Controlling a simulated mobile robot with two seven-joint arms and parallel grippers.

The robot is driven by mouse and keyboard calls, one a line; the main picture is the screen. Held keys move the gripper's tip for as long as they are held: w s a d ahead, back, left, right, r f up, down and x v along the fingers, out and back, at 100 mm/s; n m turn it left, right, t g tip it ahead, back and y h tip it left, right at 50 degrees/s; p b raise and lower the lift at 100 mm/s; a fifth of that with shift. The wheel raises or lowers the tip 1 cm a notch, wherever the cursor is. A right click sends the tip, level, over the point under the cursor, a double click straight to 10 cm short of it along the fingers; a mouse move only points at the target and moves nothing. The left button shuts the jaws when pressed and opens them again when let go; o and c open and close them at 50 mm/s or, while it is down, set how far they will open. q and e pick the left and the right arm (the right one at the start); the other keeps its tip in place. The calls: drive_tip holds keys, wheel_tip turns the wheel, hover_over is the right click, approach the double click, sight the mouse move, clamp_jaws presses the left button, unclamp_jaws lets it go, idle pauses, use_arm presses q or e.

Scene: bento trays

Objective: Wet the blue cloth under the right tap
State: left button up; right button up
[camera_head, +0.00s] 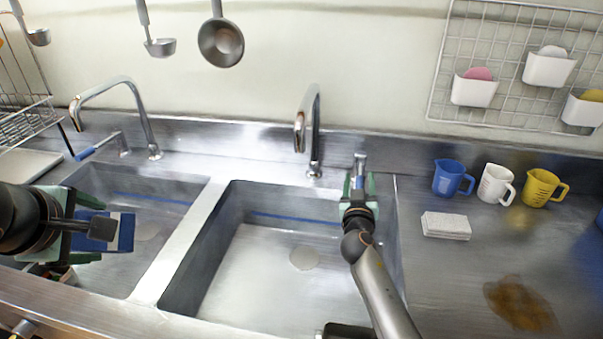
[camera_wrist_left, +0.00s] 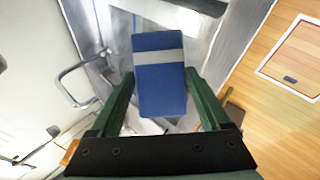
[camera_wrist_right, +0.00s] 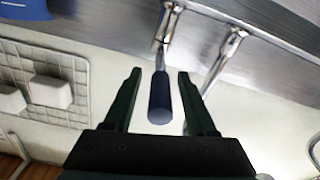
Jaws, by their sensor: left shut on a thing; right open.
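The blue cloth (camera_wrist_left: 160,95), with a pale stripe, is a flat block between the fingers of my left gripper (camera_wrist_left: 158,90). In the head view the cloth (camera_head: 124,232) is over the left basin, partly hidden by my left gripper (camera_head: 85,230). The right tap (camera_head: 308,118) stands behind the right basin (camera_head: 222,215). Its lever (camera_head: 360,160) is just right of it, with a dark blue handle that shows in the right wrist view (camera_wrist_right: 160,100). My right gripper (camera_head: 358,192) is open, with its fingers on either side of this handle. No water shows at the spout.
The left tap (camera_head: 146,115) and its blue-handled lever (camera_head: 86,154) stand behind the left basin. A divider (camera_head: 180,240) separates the basins. On the right counter are a white sponge (camera_head: 446,226), blue, white and yellow mugs (camera_head: 540,188), and a brown stain (camera_head: 520,303).

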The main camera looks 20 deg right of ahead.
drive_tip(key=shift+c, duration=0.2)
clamp_jaws()
idle(0.4)
drive_tip(key=shift+r, duration=0.1)
idle(0.9)
